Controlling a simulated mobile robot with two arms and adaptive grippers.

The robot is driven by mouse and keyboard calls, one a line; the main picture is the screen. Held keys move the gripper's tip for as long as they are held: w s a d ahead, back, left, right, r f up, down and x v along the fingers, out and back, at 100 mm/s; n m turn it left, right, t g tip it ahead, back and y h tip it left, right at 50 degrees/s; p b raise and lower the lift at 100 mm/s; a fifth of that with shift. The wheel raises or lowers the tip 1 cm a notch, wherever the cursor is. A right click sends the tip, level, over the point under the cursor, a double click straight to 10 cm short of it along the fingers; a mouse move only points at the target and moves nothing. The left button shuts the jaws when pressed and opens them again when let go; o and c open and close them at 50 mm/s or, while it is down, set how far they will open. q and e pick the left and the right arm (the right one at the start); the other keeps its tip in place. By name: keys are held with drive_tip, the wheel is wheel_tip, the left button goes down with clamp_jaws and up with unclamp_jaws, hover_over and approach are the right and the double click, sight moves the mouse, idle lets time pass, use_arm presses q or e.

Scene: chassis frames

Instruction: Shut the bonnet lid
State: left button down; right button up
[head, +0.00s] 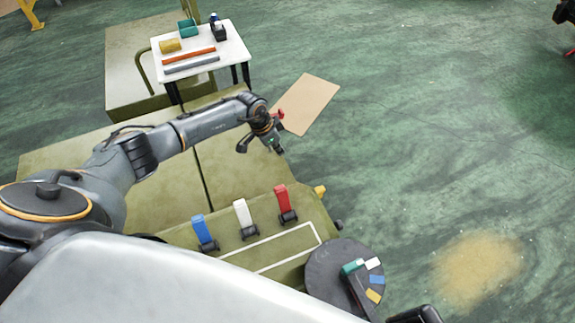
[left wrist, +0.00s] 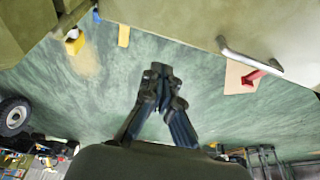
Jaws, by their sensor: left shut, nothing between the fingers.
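A broad olive-green bodywork panel (head: 235,165) lies under and beside my left arm in the head view, split from another panel by a dark seam. I cannot tell for sure which panel is the bonnet lid or how far it stands open. In the left wrist view an olive panel (left wrist: 290,25) fills the upper right, with a silver bar handle (left wrist: 250,60) along its edge. My left gripper (head: 273,145) is over the panel's far right edge, its fingers together and empty. The fingers (left wrist: 158,72) also show shut in the left wrist view, apart from the handle.
Blue (head: 203,232), white (head: 243,216) and red (head: 284,202) levers stand on the front section, near a dark round disc (head: 325,270) with coloured blocks. A white table (head: 225,55) holds several items behind. A tan sheet (head: 308,103) lies on the floor. Open floor spreads right.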

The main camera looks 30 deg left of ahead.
sight(288, 172)
use_arm(q)
drive_tip(key=b+x, duration=0.1)
drive_tip(key=x, duration=0.4)
drive_tip(key=b+x, duration=0.2)
drive_tip(key=x, duration=0.4)
drive_tip(key=shift+s+a+f, duration=0.15)
drive_tip(key=shift+a+f, duration=0.05)
drive_tip(key=shift+f, duration=0.15)
drive_tip(key=f+b, duration=0.3)
drive_tip(key=shift+d+f, duration=0.2)
drive_tip(key=shift+f, duration=0.15)
drive_tip(key=shift+r, duration=0.1)
drive_tip(key=shift+s, duration=0.1)
